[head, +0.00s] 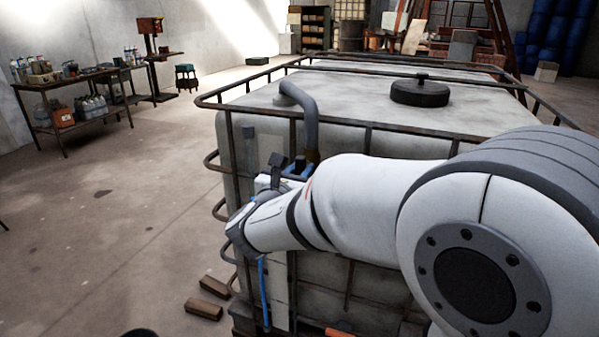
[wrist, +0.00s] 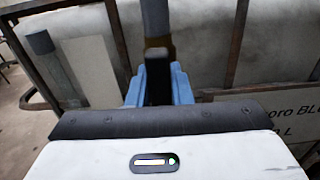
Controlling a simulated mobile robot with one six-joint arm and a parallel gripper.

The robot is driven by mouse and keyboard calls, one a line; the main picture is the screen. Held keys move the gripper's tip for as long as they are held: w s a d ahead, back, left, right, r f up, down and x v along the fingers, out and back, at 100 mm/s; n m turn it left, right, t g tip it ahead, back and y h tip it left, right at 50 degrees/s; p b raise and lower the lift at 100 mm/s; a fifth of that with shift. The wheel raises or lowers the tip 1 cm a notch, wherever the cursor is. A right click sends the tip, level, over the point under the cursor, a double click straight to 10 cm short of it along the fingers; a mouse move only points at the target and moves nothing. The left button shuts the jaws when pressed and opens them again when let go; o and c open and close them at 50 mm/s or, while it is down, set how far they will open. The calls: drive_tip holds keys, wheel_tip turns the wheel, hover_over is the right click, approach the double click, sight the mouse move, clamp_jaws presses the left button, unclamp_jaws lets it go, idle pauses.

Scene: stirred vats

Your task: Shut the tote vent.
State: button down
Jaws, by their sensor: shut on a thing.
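The tote (head: 350,106) is a large pale tank in a rusty metal cage, in front of me in the head view. Its vent is a grey bent pipe (head: 311,128) that rises from the top and turns down over the near edge, with a brass-brown fitting (head: 313,156) at its lower end. In the wrist view the pipe (wrist: 155,18) comes down to a dark upright handle (wrist: 157,64). My gripper (wrist: 158,88) has blue fingers on both sides of this handle and is shut on it. The handle's lower part is hidden behind my gripper's body.
A black round lid (head: 420,93) sits on the tote's top. Cage rails (head: 370,126) run close around my arm. Bricks (head: 204,308) lie on the floor by the tote. A table (head: 75,77) with bottles stands at the left, with clear floor between.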

drive_tip(key=shift+f+b, duration=0.15)
drive_tip(key=shift+b, duration=0.15)
drive_tip(key=m+b, duration=0.2)
drive_tip(key=b, duration=0.1)
drive_tip(key=shift+f, duration=0.15)
drive_tip(key=m+b, duration=0.1)
drive_tip(key=b, duration=0.1)
drive_tip(key=m+b, duration=0.1)
drive_tip(key=b, duration=0.1)
drive_tip(key=shift+d+f+m+b, duration=0.15)
drive_tip(key=shift+m+b, duration=0.15)
drive_tip(key=shift+m, duration=0.1)
drive_tip(key=m+b, duration=0.4)
drive_tip(key=b, duration=0.3)
drive_tip(key=shift+s+d+m, duration=0.1)
drive_tip(key=shift+m, duration=0.2)
drive_tip(key=m+b, duration=0.4)
drive_tip(key=b, duration=0.3)
drive_tip(key=shift+d+f, duration=0.1)
drive_tip(key=shift+f, duration=0.05)
drive_tip(key=m+b, duration=0.3)
drive_tip(key=shift+b, duration=0.3)
drive_tip(key=shift+m+b, duration=0.6)
drive_tip(key=shift+r, duration=0.2)
